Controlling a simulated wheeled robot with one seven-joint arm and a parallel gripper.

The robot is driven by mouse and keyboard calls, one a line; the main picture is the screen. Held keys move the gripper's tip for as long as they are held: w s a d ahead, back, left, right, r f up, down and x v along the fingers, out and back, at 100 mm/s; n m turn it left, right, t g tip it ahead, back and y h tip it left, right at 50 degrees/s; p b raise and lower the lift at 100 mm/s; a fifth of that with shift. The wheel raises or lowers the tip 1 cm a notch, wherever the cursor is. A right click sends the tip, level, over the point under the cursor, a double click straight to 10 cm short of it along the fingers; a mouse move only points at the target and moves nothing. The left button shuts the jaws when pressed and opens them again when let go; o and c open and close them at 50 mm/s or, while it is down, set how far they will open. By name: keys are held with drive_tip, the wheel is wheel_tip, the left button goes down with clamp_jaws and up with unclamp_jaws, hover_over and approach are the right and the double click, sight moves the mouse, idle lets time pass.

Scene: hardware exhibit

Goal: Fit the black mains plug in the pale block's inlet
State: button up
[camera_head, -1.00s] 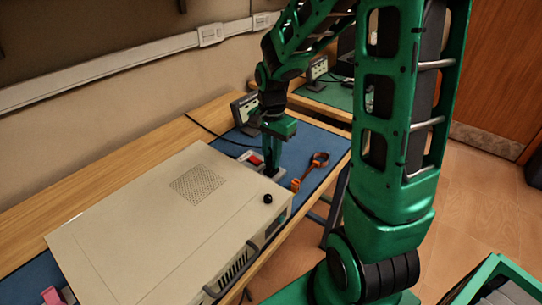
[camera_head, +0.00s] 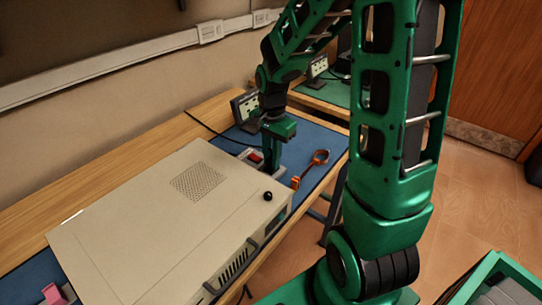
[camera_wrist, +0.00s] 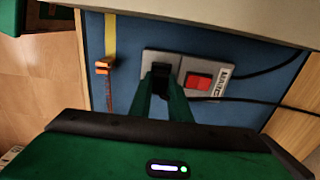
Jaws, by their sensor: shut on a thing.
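The pale block (camera_wrist: 148,60) lies on the blue mat, with a red switch (camera_wrist: 198,82) marked MAINS on its right part in the wrist view. It also shows in the head view (camera_head: 243,155), partly hidden behind the case and my gripper. My gripper (camera_wrist: 160,92) points down over the block's left part, its green fingers shut on the black mains plug (camera_wrist: 160,76). The plug is at the dark inlet area, left of the red switch. The fingers hide most of it, so I cannot tell how deep it sits.
A large beige case (camera_head: 130,230) with a black knob (camera_head: 267,196) stands close beside the block. An orange-handled tool (camera_head: 318,158) lies on the blue mat (camera_head: 333,142) to the right. Black cables (camera_wrist: 265,72) run from the block's right side. A small display (camera_head: 245,106) stands behind.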

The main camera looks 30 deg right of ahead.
drive_tip(key=shift+f, duration=0.1)
drive_tip(key=o, duration=0.9)
drive_tip(key=o, duration=0.3)
drive_tip(key=shift+r, duration=0.7)
idle(0.6)
drive_tip(key=shift+s+r, duration=0.1)
drive_tip(key=shift+r, duration=2.85)
drive_tip(key=shift+c, duration=0.2)
